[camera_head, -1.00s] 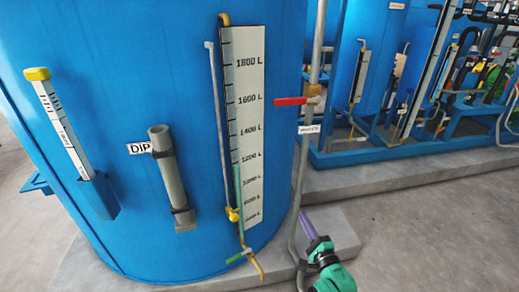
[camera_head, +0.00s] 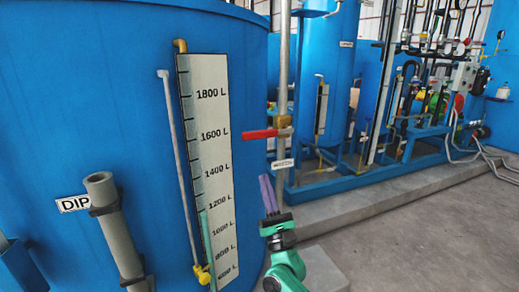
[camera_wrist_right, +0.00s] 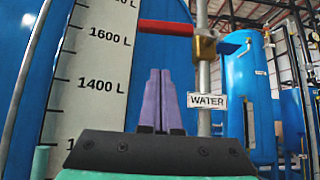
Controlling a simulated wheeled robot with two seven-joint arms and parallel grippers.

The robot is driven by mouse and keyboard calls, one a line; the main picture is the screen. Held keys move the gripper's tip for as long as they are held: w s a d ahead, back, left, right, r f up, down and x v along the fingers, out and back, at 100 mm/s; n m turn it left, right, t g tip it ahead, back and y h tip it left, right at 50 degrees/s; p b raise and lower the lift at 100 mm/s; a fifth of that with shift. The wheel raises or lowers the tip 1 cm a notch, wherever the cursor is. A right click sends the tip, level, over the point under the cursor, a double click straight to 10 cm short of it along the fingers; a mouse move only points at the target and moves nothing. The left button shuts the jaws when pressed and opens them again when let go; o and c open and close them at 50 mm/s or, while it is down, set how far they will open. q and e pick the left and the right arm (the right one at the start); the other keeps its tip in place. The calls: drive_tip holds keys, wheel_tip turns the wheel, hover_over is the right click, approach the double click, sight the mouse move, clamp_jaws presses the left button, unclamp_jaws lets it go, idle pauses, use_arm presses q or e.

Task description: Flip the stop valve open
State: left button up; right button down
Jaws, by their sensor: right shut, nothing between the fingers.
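The stop valve has a red lever handle (camera_head: 260,134) that lies level, pointing left from a brass body on a vertical grey pipe (camera_head: 283,80). In the right wrist view the red handle (camera_wrist_right: 167,28) is above and beyond the fingers, and the brass valve body (camera_wrist_right: 204,46) is to their upper right. My right gripper (camera_head: 267,180), with purple fingers, is shut and empty below the handle, apart from it. The fingers (camera_wrist_right: 158,75) point up toward the handle in the wrist view. My left gripper is not in view.
A large blue tank (camera_head: 120,110) with a white litre scale (camera_head: 208,150) stands close on the left. A grey dip tube (camera_head: 118,235) juts from it. A WATER label (camera_wrist_right: 207,101) is on the pipe. More tanks and pipework stand behind; grey floor is clear at right.

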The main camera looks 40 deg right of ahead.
sight(267, 134)
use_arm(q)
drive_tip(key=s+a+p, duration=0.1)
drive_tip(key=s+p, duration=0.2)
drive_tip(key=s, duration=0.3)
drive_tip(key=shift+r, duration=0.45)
use_arm(e)
drive_tip(key=w+d+r, duration=0.1)
drive_tip(key=w+r, duration=0.3)
drive_tip(key=r, duration=0.4)
use_arm(q)
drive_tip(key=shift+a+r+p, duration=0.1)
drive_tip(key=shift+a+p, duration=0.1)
drive_tip(key=shift+p, duration=0.1)
use_arm(e)
drive_tip(key=shift+d+r+m, duration=0.1)
drive_tip(key=shift+d+m, duration=0.05)
drive_tip(key=shift+m, duration=0.15)
